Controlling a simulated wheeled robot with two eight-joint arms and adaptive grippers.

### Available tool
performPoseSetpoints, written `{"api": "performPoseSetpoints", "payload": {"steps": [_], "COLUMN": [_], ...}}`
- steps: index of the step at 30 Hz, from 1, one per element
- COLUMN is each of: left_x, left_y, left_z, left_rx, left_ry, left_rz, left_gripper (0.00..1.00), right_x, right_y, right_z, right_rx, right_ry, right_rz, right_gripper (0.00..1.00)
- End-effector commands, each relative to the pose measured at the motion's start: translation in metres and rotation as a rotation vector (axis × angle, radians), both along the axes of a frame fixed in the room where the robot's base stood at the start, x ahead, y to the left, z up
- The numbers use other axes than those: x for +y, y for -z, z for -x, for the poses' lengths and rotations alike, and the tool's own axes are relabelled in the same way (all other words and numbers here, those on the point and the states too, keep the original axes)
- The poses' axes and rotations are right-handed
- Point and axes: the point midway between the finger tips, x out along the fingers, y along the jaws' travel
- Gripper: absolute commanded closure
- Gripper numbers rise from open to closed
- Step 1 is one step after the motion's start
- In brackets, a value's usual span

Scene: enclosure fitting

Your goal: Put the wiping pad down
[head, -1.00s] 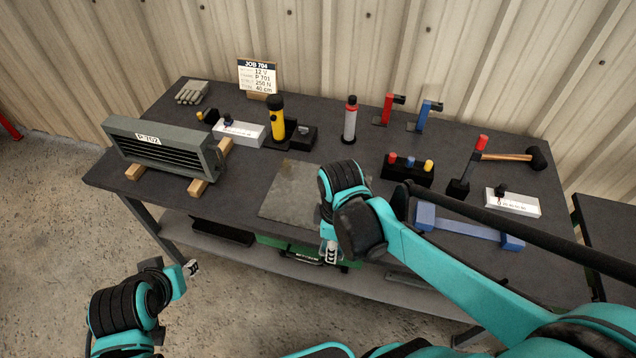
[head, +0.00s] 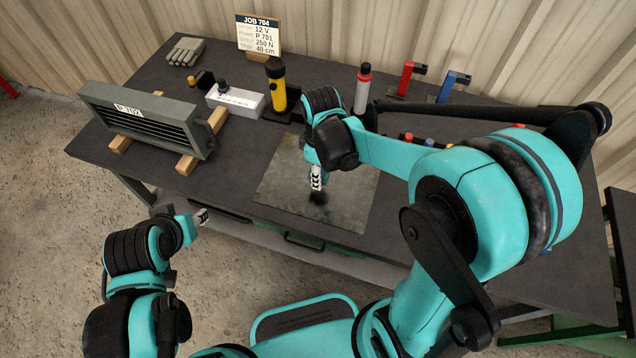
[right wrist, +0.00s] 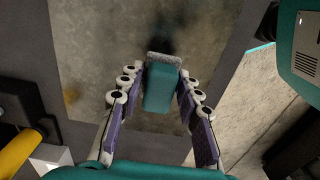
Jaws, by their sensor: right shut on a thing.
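The wiping pad (right wrist: 162,88) is a teal block with a fuzzy grey face, held between the fingers of my right gripper (right wrist: 153,105) in the right wrist view. In the head view my right gripper (head: 316,180) points down over the grey metal sheet (head: 272,192) on the bench, with a dark patch just below it. I cannot tell whether the pad touches the sheet. In the head view the pad itself is mostly hidden. My left gripper (head: 202,217) is off the bench's front edge, small in view, with no object visible in it.
On the bench (head: 115,75) a grey vented unit (head: 145,118) rests on wooden blocks at left. A yellow flashlight (head: 276,86), a white box (head: 236,98) and a grey-red bottle (head: 362,90) stand behind the sheet. Red (head: 405,78) and blue (head: 447,86) holders stand at back.

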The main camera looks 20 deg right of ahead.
Motion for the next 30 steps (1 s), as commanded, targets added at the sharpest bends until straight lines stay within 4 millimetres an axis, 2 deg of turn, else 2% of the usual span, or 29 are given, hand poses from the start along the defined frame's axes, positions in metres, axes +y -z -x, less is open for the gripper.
{"api": "performPoseSetpoints", "payload": {"steps": [3,7,14,22,30], "left_x": [0.000,0.000,0.000,0.000,0.000], "left_y": [0.004,0.008,0.024,0.022,0.030], "left_z": [0.000,0.000,0.000,0.000,0.000], "left_rx": [0.000,0.000,0.000,0.000,0.000], "left_ry": [0.000,0.000,0.000,0.000,0.000], "left_rz": [0.000,0.000,0.000,0.000,0.000], "left_gripper": [0.60,0.60,0.60,0.60,0.60], "right_x": [0.003,0.003,0.003,0.003,0.003], "right_y": [0.007,0.015,0.048,0.047,0.057], "right_z": [-0.010,-0.012,-0.012,-0.011,-0.011], "right_rx": [0.000,0.000,0.000,0.000,0.000], "right_ry": [-0.001,0.000,0.000,0.000,0.000], "right_rz": [0.000,0.000,0.000,0.000,0.000], "right_gripper": [0.94,0.94,0.94,0.94,0.93]}}
